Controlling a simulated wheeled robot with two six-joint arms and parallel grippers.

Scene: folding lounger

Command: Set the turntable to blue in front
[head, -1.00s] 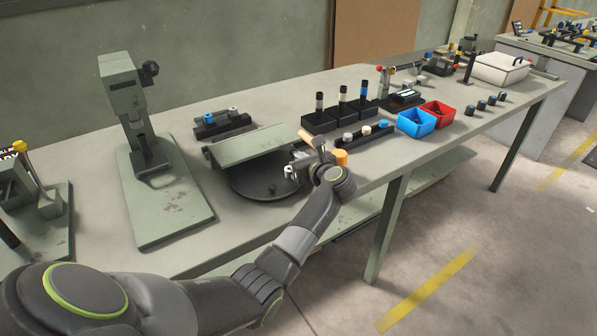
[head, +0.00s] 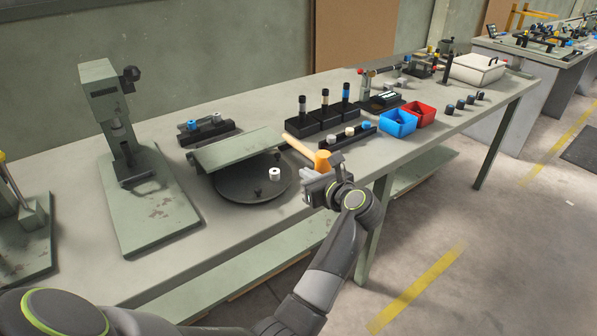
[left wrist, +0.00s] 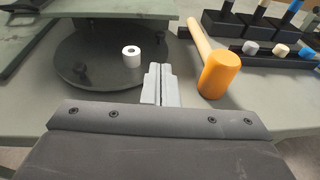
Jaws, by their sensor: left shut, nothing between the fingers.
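The turntable (head: 240,190) is a dark round plate on the bench, partly under a grey-green sloped cover (head: 238,149). A white ring-shaped piece (head: 274,174) stands on the plate toward its right side. No blue part shows on the visible part of the plate; the rest is hidden under the cover. My left gripper (head: 310,180) is shut and empty, beside the plate's right edge; its closed fingers show in the left wrist view (left wrist: 160,82). My right gripper is not seen.
An orange-headed mallet (head: 322,160) lies just right of the turntable, close to my left gripper. Blue (head: 398,123) and red (head: 420,114) bins stand farther right. A rack (head: 347,138) holds white, cream and blue-topped pieces. A press (head: 125,150) stands left.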

